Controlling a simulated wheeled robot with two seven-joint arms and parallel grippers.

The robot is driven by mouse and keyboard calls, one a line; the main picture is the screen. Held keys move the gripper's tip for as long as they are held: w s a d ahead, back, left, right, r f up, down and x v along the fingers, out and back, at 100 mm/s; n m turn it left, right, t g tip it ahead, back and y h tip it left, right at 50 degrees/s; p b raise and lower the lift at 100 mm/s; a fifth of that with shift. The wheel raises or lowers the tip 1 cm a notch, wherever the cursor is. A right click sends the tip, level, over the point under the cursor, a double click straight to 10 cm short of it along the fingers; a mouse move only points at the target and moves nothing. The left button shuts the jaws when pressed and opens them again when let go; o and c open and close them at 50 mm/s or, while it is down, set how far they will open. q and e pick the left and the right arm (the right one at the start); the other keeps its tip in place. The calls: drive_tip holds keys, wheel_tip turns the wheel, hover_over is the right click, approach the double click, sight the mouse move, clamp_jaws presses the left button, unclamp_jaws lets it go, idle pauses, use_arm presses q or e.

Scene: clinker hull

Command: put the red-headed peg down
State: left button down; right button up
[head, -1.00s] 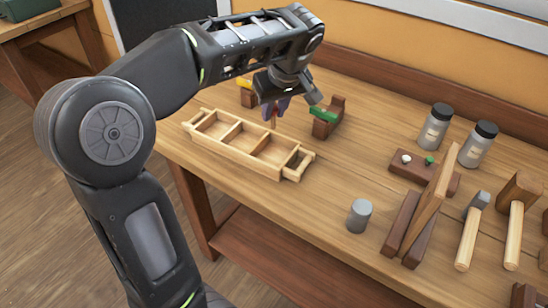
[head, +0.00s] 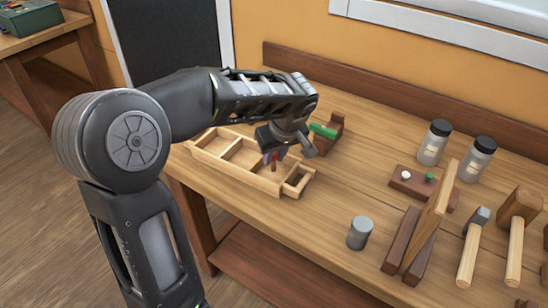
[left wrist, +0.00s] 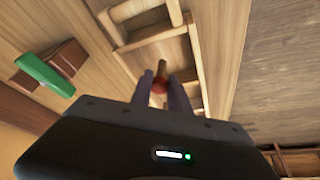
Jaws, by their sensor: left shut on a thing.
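My left gripper (head: 273,157) is shut on the red-headed peg (head: 274,168), above the right part of the wooden compartment tray (head: 221,168). In the left wrist view, the peg's red head (left wrist: 159,87) sits between the fingers and its wooden shaft points away. The tray (left wrist: 150,40) shows beyond the peg there. The peg appears raised above the tray; its exact height and the compartment beneath it are hard to tell. My right gripper is not in view.
A brown block with a green piece (head: 324,131) stands behind the tray. The bench between tray and cylinder is clear.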

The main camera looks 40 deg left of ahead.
use_arm(q)
drive_tip(key=shift+f, duration=0.6)
drive_tip(key=shift+f, duration=0.1)
drive_tip(key=shift+f, duration=0.1)
drive_tip(key=c, duration=1.2)
unclamp_jaws()
drive_tip(key=shift+c, duration=0.2)
drive_tip(key=shift+r, duration=0.2)
drive_tip(key=shift+r, duration=0.15)
drive_tip(key=v, duration=1.2)
